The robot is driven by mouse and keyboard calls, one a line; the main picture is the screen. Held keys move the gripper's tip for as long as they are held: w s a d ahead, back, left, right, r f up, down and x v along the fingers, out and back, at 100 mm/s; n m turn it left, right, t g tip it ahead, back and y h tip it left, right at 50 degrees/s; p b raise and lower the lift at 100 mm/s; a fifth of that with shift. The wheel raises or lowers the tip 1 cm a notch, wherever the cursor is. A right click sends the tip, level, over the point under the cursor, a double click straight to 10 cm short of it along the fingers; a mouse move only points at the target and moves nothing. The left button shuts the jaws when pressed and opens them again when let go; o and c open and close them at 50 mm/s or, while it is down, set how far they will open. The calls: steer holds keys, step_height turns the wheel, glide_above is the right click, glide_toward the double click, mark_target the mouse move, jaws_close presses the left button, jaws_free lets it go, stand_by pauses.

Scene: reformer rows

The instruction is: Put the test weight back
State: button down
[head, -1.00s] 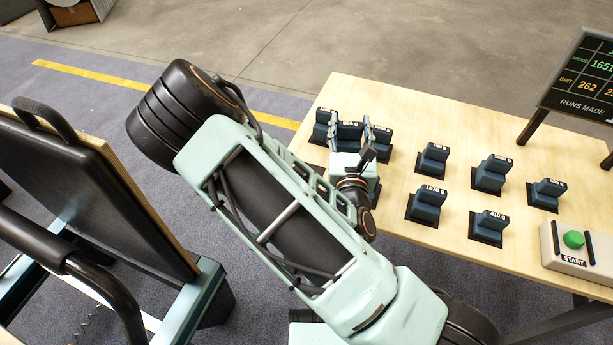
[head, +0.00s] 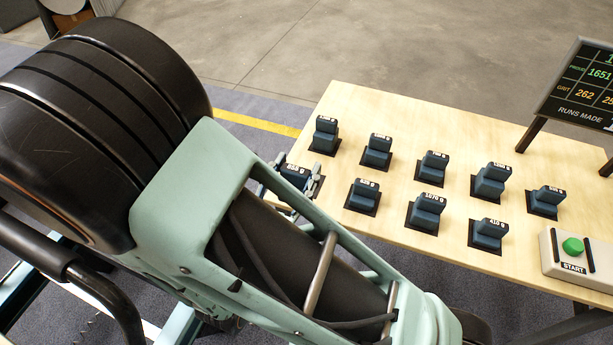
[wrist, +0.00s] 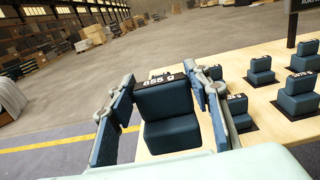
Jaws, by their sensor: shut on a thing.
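My gripper (head: 292,183) is shut on a dark blue stepped test weight (head: 295,175) at the left end of the wooden table (head: 470,135). In the wrist view the gripper (wrist: 162,88) has one finger on each side of the weight (wrist: 170,128), which stands upright with a white label that looks like "855 g". Other labelled weights stand on dark pads in two rows to the right, such as the 1070 g weight (head: 427,210). My arm hides the table's near left corner. I cannot tell whether the held weight touches the table or a pad.
A back-row weight (head: 325,135) and a front-row weight (head: 363,195) stand close to my gripper. A start box with a green button (head: 573,246) and a display board (head: 585,85) are at the right. The table's far strip is bare.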

steer(key=shift+w+d+f+b, duration=0.3)
steer(key=shift+w+f+b, duration=0.6)
steer(key=shift+w+f, duration=1.3)
steer(key=shift+w+d+f+b, duration=0.35)
steer(key=shift+w+f+b, duration=0.55)
steer(key=shift+w+f, duration=1.25)
steer(key=shift+w+d+f+b, duration=0.3)
steer(key=shift+w+f+b, duration=0.6)
steer(key=shift+w+f, duration=1.3)
steer(key=shift+w+r, duration=0.15)
steer(key=shift+w, duration=0.05)
steer(key=c, duration=1)
jaws_free()
steer(key=shift+c, duration=0.2)
steer(key=shift+r, duration=0.1)
steer(key=p+v, duration=0.2)
steer(key=v, duration=1)
